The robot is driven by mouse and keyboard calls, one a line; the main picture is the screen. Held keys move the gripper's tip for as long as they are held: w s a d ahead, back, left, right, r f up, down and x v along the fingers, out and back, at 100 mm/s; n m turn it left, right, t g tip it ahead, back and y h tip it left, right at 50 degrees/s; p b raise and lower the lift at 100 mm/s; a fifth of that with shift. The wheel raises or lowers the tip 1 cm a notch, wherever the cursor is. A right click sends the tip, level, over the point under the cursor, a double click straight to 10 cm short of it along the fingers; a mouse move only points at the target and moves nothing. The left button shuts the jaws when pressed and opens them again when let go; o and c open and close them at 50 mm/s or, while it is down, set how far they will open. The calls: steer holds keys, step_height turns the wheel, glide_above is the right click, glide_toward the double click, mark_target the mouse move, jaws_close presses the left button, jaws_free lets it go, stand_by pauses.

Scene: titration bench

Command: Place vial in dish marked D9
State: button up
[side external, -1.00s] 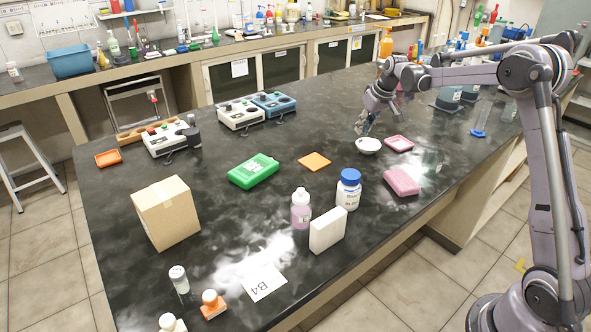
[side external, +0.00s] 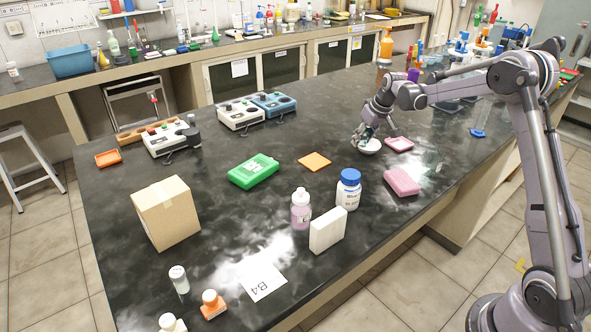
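My gripper (side external: 364,138) is low over the left side of a small white round dish (side external: 371,148) and covers part of it. Its fingers are small and dark here, and I cannot tell whether they are open, shut or holding anything. A pink square dish (side external: 399,144) lies just right of the white one. An orange square dish (side external: 314,162) lies to the left of them. No D9 mark is readable on any dish. A small white-capped vial (side external: 180,280) stands at the front left; I cannot tell whether it is the task's vial.
A blue-capped white bottle (side external: 348,190), a pink-liquid bottle (side external: 301,210) and a white box (side external: 328,231) stand in front. A pink block (side external: 401,182), green case (side external: 253,171) and cardboard box (side external: 166,213) lie around. A card marked B4 (side external: 263,281) lies near the front edge.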

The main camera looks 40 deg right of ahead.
steer(key=shift+r, duration=0.1)
steer(key=shift+r, duration=0.25)
steer(key=d+v, duration=0.1)
steer(key=v, duration=1)
steer(key=s+a+r, duration=0.4)
steer(key=s+a, duration=0.1)
steer(key=a, duration=0.4)
steer(key=s+a+f+n+t, duration=0.1)
steer(key=s+a+f, duration=0.2)
steer(key=s+a, duration=0.5)
steer(key=s+a+f+t, duration=0.1)
steer(key=s+a+f, duration=0.2)
steer(key=s+a, duration=0.5)
steer(key=s, duration=0.3)
steer(key=shift+s+n+t+y, duration=0.3)
steer(key=shift+n+y, duration=0.1)
steer(key=shift+a+f, duration=0.15)
